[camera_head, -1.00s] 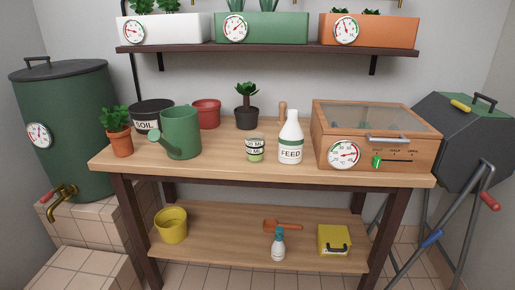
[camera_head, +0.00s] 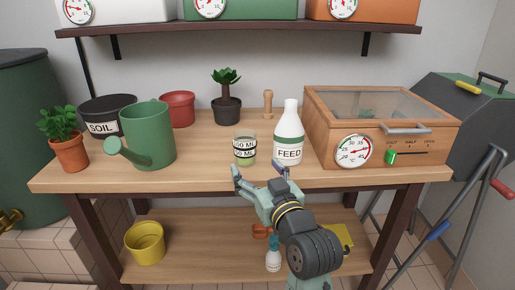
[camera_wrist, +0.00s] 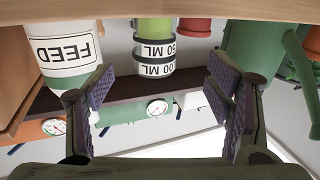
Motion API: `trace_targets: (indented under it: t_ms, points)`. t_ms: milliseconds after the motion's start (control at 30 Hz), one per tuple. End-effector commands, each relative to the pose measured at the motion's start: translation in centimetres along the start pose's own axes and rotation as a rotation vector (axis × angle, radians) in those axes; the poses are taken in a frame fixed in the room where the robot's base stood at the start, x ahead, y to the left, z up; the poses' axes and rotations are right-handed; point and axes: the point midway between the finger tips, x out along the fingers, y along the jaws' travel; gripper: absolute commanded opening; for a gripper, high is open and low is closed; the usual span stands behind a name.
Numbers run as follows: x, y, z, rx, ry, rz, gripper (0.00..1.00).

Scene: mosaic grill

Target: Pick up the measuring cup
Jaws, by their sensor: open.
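The measuring cup (camera_head: 245,149) is a small clear cup with black-and-white ML bands and green contents. It stands upright on the wooden bench, left of the white FEED bottle (camera_head: 288,138). My gripper (camera_head: 259,171) is open and empty at the bench's front edge, just in front of the cup and apart from it. In the wrist view, which is upside down, the cup (camera_wrist: 154,50) appears beyond and between the spread fingers of my gripper (camera_wrist: 163,88). The FEED bottle (camera_wrist: 63,55) is on the left there.
A green watering can (camera_head: 148,135) stands left of the cup. A dark potted plant (camera_head: 228,110) and a wooden peg-like tool (camera_head: 268,103) are behind. A wooden box (camera_head: 375,127) with a dial is at right. Bare bench (camera_head: 200,178) lies in front.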

Motion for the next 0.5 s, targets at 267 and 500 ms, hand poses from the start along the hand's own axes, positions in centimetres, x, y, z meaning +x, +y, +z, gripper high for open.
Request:
trace_targets:
  t_ms: [267,500]
  points:
    - [3.5,0.5,0.3,0.003,-0.015,0.004,0.73]
    - [5.6,0.5,0.4,0.002,-0.012,0.006,0.73]
